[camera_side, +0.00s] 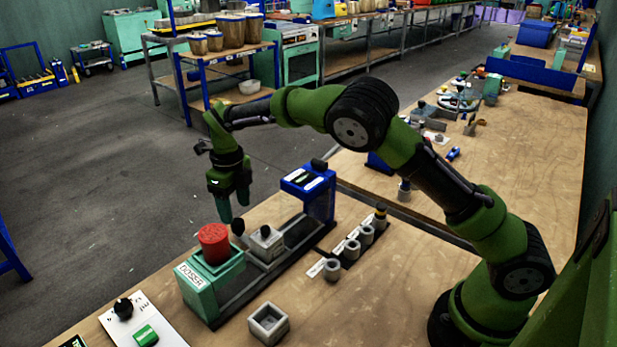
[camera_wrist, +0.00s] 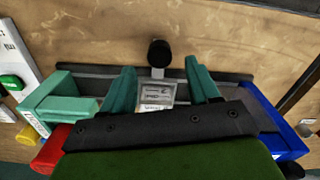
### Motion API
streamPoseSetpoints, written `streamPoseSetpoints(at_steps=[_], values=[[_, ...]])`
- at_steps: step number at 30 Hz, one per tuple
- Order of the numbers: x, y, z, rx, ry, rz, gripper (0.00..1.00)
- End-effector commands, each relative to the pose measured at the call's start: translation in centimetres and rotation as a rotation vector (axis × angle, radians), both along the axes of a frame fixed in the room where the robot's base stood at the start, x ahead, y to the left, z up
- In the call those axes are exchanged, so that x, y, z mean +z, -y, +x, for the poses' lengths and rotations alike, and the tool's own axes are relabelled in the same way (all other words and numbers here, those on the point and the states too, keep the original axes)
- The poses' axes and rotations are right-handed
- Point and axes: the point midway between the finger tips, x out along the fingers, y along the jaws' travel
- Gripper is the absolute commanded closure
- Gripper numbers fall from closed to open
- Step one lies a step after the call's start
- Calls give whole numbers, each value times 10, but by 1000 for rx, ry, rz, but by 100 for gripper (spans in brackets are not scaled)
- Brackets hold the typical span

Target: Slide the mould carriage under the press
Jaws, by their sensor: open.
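The mould carriage (camera_side: 265,244) is a small grey block on a dark rail, between the green doser and the blue press.
The doser (camera_side: 198,293) with a red container (camera_side: 213,243) stands at the rail's near end. Several small grey cups (camera_side: 332,270) line the table right of the rail. A square grey mould (camera_side: 268,323) and a button panel (camera_side: 146,334) are in front.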

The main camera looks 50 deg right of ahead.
Motion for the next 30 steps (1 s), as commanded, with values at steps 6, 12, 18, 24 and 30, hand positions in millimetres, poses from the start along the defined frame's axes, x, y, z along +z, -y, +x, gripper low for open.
streamPoseSetpoints(at_steps=[6, 12, 18, 24, 30], values=[[-33, 1, 0, 0, -3, -1, 40], [-42, 0, 0, 1, 0, 0, 40], [-43, 0, 0, 1, 1, 0, 40], [-43, 0, 0, 1, 0, 0, 64], [-42, 0, 0, 1, 0, 0, 95]])
